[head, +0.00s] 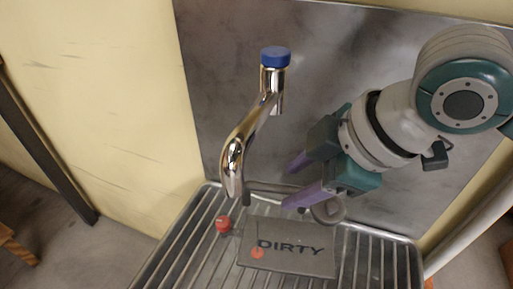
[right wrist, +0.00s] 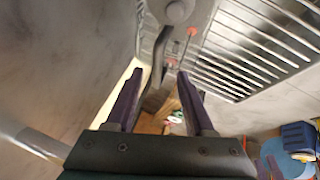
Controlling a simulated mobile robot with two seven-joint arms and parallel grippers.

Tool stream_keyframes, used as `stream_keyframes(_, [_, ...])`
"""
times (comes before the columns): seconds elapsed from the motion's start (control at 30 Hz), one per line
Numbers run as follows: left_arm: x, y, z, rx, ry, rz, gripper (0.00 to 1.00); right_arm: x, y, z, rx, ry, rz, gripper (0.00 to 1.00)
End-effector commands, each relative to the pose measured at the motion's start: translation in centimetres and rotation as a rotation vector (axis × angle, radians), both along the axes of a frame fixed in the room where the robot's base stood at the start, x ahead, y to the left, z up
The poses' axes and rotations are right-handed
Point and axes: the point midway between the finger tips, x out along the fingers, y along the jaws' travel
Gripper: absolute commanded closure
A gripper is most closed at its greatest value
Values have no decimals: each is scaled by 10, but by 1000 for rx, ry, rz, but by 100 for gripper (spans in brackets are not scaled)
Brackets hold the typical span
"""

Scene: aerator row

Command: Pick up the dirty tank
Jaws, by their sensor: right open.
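The tank marked DIRTY (head: 300,263) is a grey box on the slatted metal tray, below the tap in the head view. A dark bar (head: 262,187), seemingly its handle, rises behind it. My right gripper (head: 291,183) is open, with purple fingers pointing left, above the back of the tank and near this bar. In the right wrist view my fingers (right wrist: 160,75) are spread, and a dark bar (right wrist: 160,52) shows between their tips. I cannot tell how deep it lies between them. My left gripper is not in view.
A chrome tap (head: 235,155) with a blue cap (head: 275,57) hangs just left of my right gripper. A red knob (head: 223,223) is left of the tank. The slatted tray (head: 178,250) has bare slats at left. A metal panel (head: 340,50) stands behind.

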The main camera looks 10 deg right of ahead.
Motion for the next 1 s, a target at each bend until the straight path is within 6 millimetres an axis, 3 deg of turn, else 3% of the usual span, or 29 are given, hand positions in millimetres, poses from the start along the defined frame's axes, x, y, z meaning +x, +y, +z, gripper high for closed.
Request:
stream_keyframes(0.3, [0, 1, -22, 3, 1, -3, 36, 22, 12, -40, 1, 1, 0, 47])
stream_keyframes(0.63, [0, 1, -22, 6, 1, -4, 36, 24, 13, -44, -1, 0, 1, 48])
stream_keyframes(1.0, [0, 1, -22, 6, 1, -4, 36, 24, 13, -44, -1, 1, 0, 89])
